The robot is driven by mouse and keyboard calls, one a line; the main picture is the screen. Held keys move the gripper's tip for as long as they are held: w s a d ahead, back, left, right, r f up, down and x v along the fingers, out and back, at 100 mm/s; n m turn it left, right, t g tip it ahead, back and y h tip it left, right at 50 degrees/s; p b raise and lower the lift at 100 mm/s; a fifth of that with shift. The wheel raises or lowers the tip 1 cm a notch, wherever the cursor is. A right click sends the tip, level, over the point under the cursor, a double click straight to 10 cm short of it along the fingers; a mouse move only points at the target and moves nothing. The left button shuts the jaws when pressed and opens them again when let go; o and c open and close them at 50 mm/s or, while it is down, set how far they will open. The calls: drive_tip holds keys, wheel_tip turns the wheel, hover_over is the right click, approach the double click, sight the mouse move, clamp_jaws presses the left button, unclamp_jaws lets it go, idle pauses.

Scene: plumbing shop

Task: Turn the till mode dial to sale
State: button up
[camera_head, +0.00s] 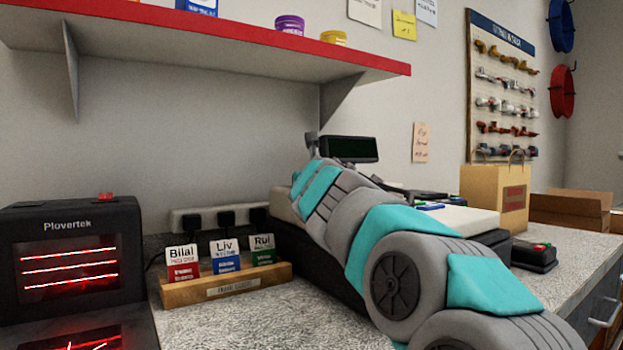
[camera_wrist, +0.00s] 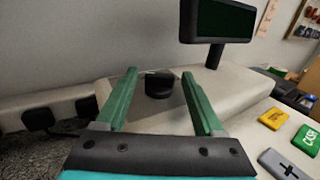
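The till mode dial (camera_wrist: 159,86) is a small black round knob on the pale top of the till (camera_wrist: 245,92), with a faint green mark at its upper edge. My gripper (camera_wrist: 159,73) is open, its two green fingers apart on either side of the dial in the wrist view. Gaps show between the dial and both fingers; I cannot tell how far the fingertips are above it. The dial's setting and any labels are not readable. In the head view the till (camera_head: 468,221) is partly behind my arm, which hides the dial and gripper.
A dark till display (camera_wrist: 224,20) rises behind and right of the dial, also seen in the head view (camera_head: 350,149). Yellow (camera_wrist: 274,118) and green (camera_wrist: 306,140) keys lie right. A red-edged shelf (camera_head: 230,40) hangs above. A card holder (camera_head: 226,287) and black Plovertek device (camera_head: 70,255) stand left.

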clamp_jaws()
idle(0.3)
drive_tip(key=shift+r+h, duration=0.1)
drive_tip(key=shift+h, duration=0.2)
drive_tip(key=shift+a+m+h, duration=0.1)
drive_tip(key=shift+m+h, duration=0.5)
drive_tip(key=shift+h, duration=0.2)
drive_tip(key=shift+w+a+m+g+h, duration=0.1)
drive_tip(key=shift+a+m+g+h, duration=0.1)
drive_tip(key=shift+m+h, duration=0.7)
drive_tip(key=shift+a+m+g+h, duration=0.2)
drive_tip(key=shift+m+h, duration=0.4)
drive_tip(key=shift+h, duration=0.9)
